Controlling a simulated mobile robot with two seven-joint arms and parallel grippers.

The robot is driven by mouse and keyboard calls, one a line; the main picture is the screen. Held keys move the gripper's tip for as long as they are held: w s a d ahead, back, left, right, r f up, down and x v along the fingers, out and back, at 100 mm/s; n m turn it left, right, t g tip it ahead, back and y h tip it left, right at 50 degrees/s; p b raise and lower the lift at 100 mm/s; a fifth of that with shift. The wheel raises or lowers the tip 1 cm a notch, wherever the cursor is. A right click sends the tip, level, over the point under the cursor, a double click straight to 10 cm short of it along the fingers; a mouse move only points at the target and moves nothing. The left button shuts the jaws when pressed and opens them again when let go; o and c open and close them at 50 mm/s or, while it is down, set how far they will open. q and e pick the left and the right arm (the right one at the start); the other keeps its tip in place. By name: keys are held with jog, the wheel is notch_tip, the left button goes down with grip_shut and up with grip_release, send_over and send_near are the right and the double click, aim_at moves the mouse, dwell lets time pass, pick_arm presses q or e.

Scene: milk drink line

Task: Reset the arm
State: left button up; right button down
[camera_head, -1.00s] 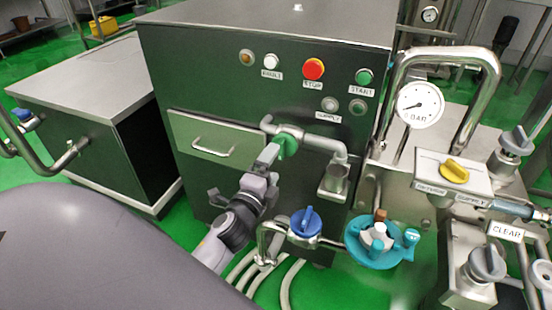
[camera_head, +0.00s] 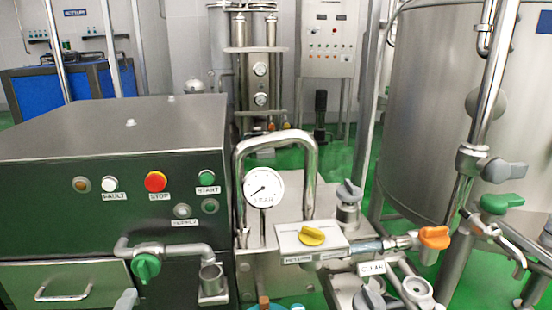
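The tip of what appears to be my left gripper (camera_head: 125,301) shows as a small grey piece at the bottom edge, left of centre. It is below and slightly left of the green valve handle (camera_head: 147,267) on the steel pipe, with a small gap between them in the picture. Its fingers are mostly cut off by the frame, so I cannot tell whether they are open or shut. The rest of that arm is out of view. My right gripper is not in view.
The dark cabinet (camera_head: 60,225) with buttons and a drawer fills the left. Right of it stand a pressure gauge (camera_head: 264,188), a yellow knob (camera_head: 311,235), an orange valve handle (camera_head: 434,237) and pipes. A large steel tank (camera_head: 425,120) stands behind at right.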

pick_arm(q)
jog(key=s+d+f+n+g+h+p, duration=0.3)
jog(key=s+d+n, duration=0.2)
jog(key=s, duration=0.3)
jog(key=s+d+f+n+g+h+p, duration=0.2)
jog(key=s+d+f+n+g+p, duration=0.1)
jog(key=s+d+n, duration=0.3)
jog(key=shift+s+f+h+p, duration=0.4)
jog(key=shift+s+f+p, duration=0.1)
jog(key=shift+s, duration=0.55)
